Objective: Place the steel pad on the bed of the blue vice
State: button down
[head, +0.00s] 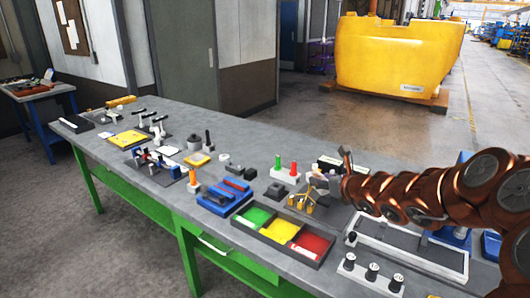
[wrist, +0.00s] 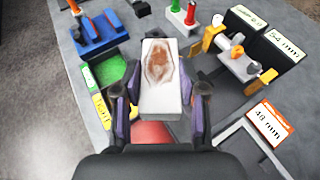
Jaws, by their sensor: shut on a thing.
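My gripper (head: 328,183) is above the right part of the bench. In the wrist view my gripper (wrist: 163,92) has its two fingers closed on the sides of a pale grey block with a brown, rusty patch on its face, which looks like the steel pad (wrist: 163,70). In the head view the pad is small and hard to make out. A blue fixture with dark grey bars, likely the blue vice (head: 222,198), stands on the bench left of the gripper. It also shows in the wrist view (wrist: 97,32), beyond and left of the pad, apart from it.
A tray with green (head: 256,216), yellow and red (head: 312,244) compartments lies below my gripper, beside the vice. Green and red posts (head: 285,168) stand behind. A grey frame (head: 400,248) and black knobs (head: 372,271) lie at the right. Labelled blocks (wrist: 284,48) stand right of the pad.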

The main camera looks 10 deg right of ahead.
aim_at(230, 190)
jog(key=u, duration=0.4)
jog(key=i, duration=0.3)
jog(key=u, duration=1.2)
jog(key=i, duration=2.1)
jog(key=z, duration=1.3)
jog(key=i, duration=0.35)
jog(key=z, duration=0.35)
